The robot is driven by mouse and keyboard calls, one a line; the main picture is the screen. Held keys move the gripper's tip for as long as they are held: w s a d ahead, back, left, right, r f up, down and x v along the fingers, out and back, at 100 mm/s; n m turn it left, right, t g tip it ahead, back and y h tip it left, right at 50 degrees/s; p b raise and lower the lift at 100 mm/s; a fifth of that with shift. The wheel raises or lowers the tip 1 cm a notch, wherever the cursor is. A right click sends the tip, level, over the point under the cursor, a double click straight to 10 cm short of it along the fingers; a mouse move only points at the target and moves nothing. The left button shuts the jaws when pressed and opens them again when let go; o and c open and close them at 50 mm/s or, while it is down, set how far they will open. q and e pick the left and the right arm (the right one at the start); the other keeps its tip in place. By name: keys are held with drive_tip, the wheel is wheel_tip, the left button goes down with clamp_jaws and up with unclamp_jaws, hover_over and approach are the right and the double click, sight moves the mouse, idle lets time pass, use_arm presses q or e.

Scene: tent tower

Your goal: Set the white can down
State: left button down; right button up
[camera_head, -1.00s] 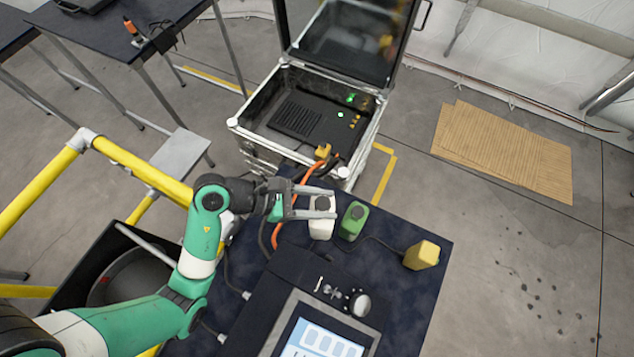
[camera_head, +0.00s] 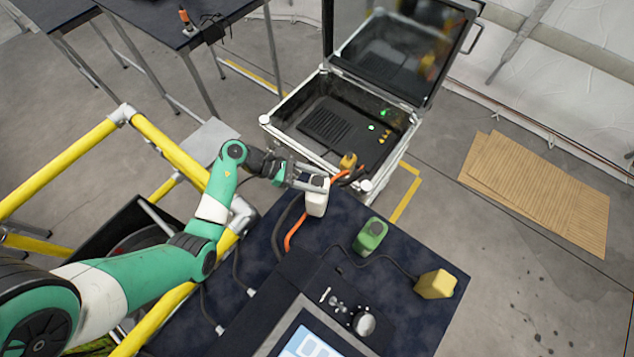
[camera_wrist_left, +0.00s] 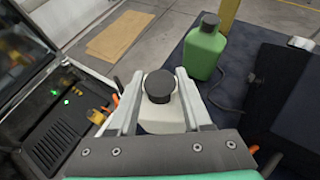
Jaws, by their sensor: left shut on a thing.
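The white can (camera_head: 316,203) is held by my left gripper (camera_head: 314,184) near the back left edge of the dark table (camera_head: 400,325). The left gripper is shut on it. In the left wrist view the white can (camera_wrist_left: 160,118) stands between the two fingers, its black cap facing the camera. I cannot tell whether its bottom touches the table. My right gripper is not in view.
A green can (camera_head: 370,236) and a yellow can (camera_head: 436,284) stand to the right on the table. An open metal case (camera_head: 285,135) stands behind. An orange cable (camera_head: 292,231) runs beside the white can. A console (camera_head: 300,300) fills the table's front.

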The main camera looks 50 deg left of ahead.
use_arm(q)
drive_tip(key=shift+w+a+f, duration=0.1)
drive_tip(key=shift+a+f, duration=0.1)
drive_tip(key=shift+f, duration=1.65)
drive_tip(key=shift+c, duration=1.7)
unclamp_jaws()
drive_tip(key=shift+a+r, duration=0.1)
drive_tip(key=shift+r, duration=0.15)
drive_tip(key=v, duration=1.1)
drive_tip(key=shift+s+a, duration=0.15)
drive_tip(key=shift+s, duration=0.25)
